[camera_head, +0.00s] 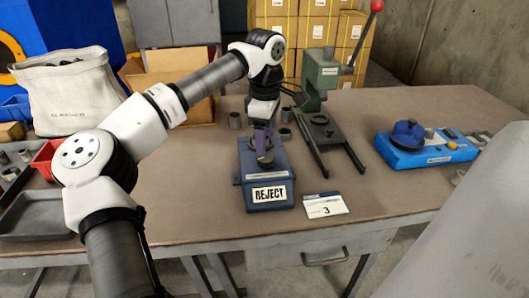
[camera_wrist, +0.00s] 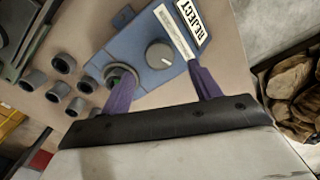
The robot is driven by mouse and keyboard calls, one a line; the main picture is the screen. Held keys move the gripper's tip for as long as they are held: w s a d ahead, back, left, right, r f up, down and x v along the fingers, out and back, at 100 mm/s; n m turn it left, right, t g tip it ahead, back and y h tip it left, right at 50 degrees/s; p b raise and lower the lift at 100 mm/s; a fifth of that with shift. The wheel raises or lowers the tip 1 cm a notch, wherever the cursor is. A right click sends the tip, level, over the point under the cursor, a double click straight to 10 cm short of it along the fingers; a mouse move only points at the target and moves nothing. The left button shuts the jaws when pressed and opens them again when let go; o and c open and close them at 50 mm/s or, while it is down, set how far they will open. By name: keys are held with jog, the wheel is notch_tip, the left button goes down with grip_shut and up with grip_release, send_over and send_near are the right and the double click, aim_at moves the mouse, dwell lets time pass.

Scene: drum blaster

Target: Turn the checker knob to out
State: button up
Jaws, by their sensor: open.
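The checker is a blue box (camera_head: 266,194) with a white REJECT sign (camera_head: 269,193) on its front, standing on the bench below my gripper. It also shows in the wrist view (camera_wrist: 127,45). Its round grey knob (camera_wrist: 159,55) has a light pointer line and sits on the top face. A round socket (camera_wrist: 119,73) is beside it, partly hidden by the left finger. My gripper (camera_wrist: 160,68) is open, its purple fingers apart on either side of the knob, with nothing held. In the head view, my gripper (camera_head: 263,143) hangs pointing down over the box.
A green press (camera_head: 322,78) with a red-balled lever stands behind. Several grey ring parts (camera_wrist: 62,63) lie near the checker. A card marked 3 (camera_head: 325,205) is at its front right. A blue device (camera_head: 427,148) stands farther right. Bench between is clear.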

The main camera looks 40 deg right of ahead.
aim_at(265, 157)
jog(key=shift+f, duration=2.75)
jog(key=c, duration=1)
jog(key=shift+n, duration=0.4)
jog(key=n, duration=0.5)
jog(key=shift+n, duration=0.3)
jog(key=n, duration=0.3)
jog(key=shift+n, duration=2)
